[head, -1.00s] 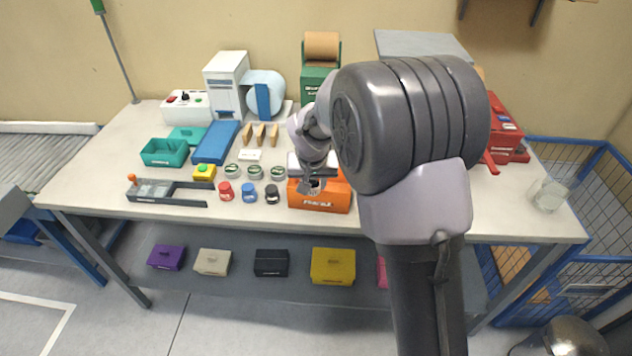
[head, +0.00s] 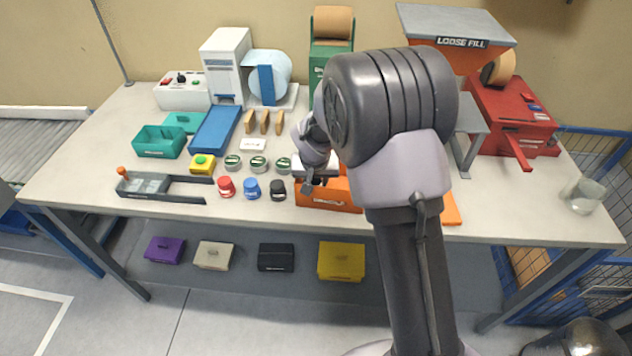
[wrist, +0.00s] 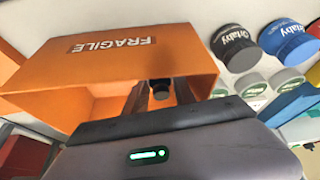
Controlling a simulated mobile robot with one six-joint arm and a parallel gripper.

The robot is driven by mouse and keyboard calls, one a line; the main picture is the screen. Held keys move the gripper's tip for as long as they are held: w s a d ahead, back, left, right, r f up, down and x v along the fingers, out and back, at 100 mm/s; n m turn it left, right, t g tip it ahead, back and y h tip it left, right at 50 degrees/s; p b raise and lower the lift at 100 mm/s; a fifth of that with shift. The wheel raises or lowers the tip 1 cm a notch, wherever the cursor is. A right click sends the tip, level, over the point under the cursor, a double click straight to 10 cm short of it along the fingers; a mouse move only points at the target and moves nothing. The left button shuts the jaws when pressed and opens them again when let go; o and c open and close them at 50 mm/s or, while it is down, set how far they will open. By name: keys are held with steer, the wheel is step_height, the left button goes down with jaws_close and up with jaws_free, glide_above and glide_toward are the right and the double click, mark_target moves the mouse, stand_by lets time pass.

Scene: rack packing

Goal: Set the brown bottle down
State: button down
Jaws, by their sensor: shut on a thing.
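The orange box (head: 325,196), marked FRAGILE, stands at the front of the bench. It also shows large in the wrist view (wrist: 145,60). My gripper (head: 315,184) is over the box in the head view. In the wrist view its fingers (wrist: 160,95) reach into the box opening. They are shut on a small dark round part (wrist: 161,87), taken to be an end of the brown bottle. The rest of the bottle is hidden. I cannot tell whether the bottle touches the box floor.
Red, blue and black pots (head: 251,188) and green-lidded tins (head: 258,164) stand left of the box. A red machine (head: 510,115) stands at the right, with a clear jar (head: 583,196) near the right edge.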

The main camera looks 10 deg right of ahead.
steer(key=shift+f, duration=0.15)
steer(key=c, duration=1.3)
jaws_free()
